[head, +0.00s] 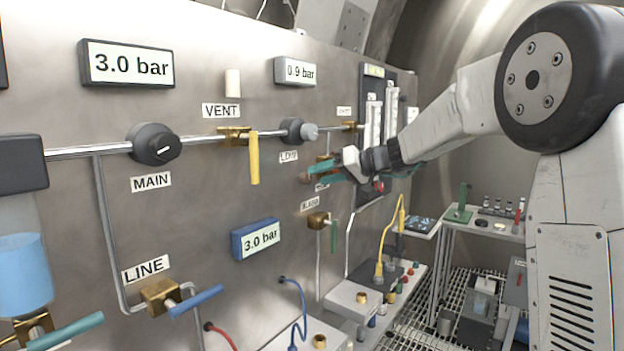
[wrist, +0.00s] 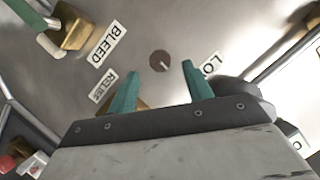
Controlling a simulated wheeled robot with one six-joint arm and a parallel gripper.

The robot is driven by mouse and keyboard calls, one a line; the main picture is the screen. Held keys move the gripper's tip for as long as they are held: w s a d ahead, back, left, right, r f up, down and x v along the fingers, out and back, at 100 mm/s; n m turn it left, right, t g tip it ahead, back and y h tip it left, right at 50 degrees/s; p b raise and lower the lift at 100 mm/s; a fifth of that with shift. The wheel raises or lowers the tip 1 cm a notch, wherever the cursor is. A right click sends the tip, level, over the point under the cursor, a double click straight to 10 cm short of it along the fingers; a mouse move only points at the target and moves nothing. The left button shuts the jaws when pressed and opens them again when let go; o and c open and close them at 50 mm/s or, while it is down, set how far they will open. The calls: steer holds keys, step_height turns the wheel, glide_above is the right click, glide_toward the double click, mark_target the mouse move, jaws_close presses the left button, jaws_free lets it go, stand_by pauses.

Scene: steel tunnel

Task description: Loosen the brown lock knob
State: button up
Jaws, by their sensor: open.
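The brown lock knob (wrist: 160,61) is a small round disc with a pale line on its face, on the steel panel. It also shows in the head view (head: 305,178) as a small brown shape by my fingertips. My gripper (head: 322,173) reaches in from the right toward the panel. In the wrist view, the teal fingers of my gripper (wrist: 158,74) are open and apart, with the knob seen in the gap just beyond their tips. I cannot tell how far the tips are from it in depth. Part of the brass fitting behind the fingers is hidden.
The LOW regulator knob (head: 298,131) and the yellow VENT lever (head: 254,157) are close by at upper left. The BLEED valve (head: 318,220) with a green lever is just below. A blue gauge (head: 256,240) reads 3.0 bar. Flow tubes (head: 373,125) stand behind my wrist.

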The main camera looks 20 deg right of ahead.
mark_target(310, 178)
steer(key=shift+x, duration=1.95)
steer(key=c, duration=1)
steer(key=shift+o, duration=0.2)
